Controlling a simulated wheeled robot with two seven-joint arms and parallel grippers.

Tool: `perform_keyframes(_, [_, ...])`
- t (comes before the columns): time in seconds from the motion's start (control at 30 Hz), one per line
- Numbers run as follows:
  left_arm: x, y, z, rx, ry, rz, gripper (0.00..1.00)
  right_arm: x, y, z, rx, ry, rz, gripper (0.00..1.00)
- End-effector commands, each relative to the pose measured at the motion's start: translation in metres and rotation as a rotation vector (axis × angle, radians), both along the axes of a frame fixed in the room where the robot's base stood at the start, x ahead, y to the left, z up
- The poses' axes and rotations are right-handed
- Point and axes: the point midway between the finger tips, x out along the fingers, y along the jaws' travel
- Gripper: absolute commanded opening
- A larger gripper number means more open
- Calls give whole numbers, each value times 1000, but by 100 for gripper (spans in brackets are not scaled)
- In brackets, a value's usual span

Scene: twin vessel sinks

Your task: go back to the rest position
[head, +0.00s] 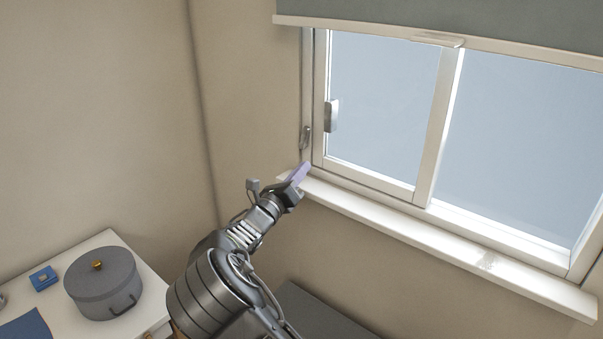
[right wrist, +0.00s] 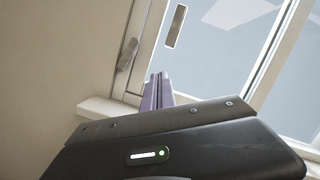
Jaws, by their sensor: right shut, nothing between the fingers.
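My right gripper (head: 301,172) is raised in front of the window's lower left corner, close to the left end of the sill in the head view. Its purple fingers are shut with nothing between them. In the right wrist view the closed fingers (right wrist: 158,92) point up toward the window frame. I cannot tell whether the fingertips touch the frame or only overlap it in the picture. My left gripper is in neither view.
A sliding window (head: 385,110) with a white sill (head: 450,245) fills the right side, under a grey blind (head: 450,18). At lower left, a white counter (head: 110,240) holds a grey lidded pot (head: 100,285) and a small blue box (head: 43,278). Bare wall lies at left.

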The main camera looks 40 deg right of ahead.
Motion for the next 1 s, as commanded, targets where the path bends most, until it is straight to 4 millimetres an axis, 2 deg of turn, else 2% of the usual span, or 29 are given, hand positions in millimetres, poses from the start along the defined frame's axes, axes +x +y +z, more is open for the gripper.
perform_keyframes(0.47, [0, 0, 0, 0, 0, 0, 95, 0, 0, 0, 0, 0, -1, 0])
perform_keyframes(0.57, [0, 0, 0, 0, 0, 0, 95, -2, -2, -5, 14, 1, -4, 0])
perform_keyframes(0.63, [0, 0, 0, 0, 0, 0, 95, -5, -6, -17, 45, 1, -11, 0])
perform_keyframes(0.77, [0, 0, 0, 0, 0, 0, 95, -20, -17, -62, 166, 2, -40, 0])
perform_keyframes(0.87, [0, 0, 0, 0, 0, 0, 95, -42, -24, -119, 320, -6, -85, 0])
perform_keyframes(0.97, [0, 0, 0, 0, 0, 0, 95, -74, -24, -189, 517, -29, -156, 0])
perform_keyframes(1.0, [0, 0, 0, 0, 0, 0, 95, -90, -20, -218, 601, -44, -191, 0])
